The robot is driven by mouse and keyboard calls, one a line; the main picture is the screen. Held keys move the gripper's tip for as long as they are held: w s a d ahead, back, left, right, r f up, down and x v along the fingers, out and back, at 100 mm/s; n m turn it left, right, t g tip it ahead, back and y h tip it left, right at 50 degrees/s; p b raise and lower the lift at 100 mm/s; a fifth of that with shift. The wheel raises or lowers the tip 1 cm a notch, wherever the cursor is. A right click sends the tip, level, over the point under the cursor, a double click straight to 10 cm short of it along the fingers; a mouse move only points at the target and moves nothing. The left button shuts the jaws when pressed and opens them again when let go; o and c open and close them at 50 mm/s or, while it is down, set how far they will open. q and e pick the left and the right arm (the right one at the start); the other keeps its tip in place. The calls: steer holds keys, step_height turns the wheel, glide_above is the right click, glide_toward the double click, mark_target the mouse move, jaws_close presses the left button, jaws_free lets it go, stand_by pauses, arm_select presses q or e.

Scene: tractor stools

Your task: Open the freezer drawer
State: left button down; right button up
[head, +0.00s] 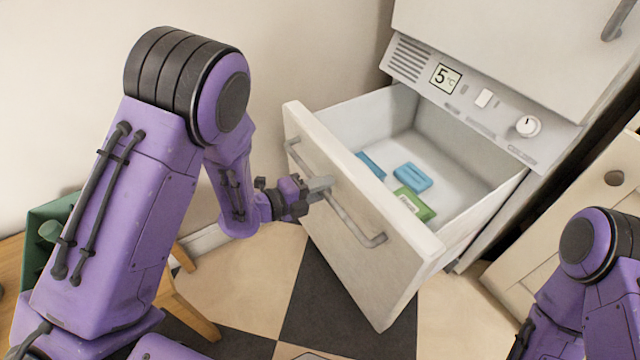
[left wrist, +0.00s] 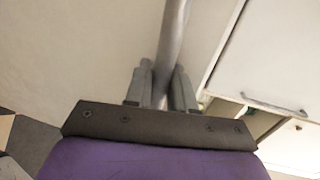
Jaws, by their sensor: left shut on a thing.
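The freezer drawer (head: 372,225) is pulled out, and its inside shows in the head view. Two blue packs (head: 412,177) and a green pack (head: 414,204) lie on its floor. A grey bar handle (head: 352,219) runs across the drawer front. My left gripper (head: 318,188) is shut on this handle near its middle. The left wrist view shows the handle bar (left wrist: 172,50) between the two grey fingers (left wrist: 160,88). My right arm shows at the lower right of the head view, but its gripper is out of view.
The fridge body (head: 500,60) with a 5 °C display and a knob (head: 528,126) stands behind the drawer. A cream cabinet (head: 590,185) is at the right. A green box (head: 50,225) and wooden furniture are at the left. Checkered floor (head: 340,295) lies below.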

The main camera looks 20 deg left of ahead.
stand_by(0.3)
arm_select(q)
steer(key=c, duration=1.1)
jaws_free()
steer(key=v, duration=1)
steer(key=shift+s+a, duration=0.25)
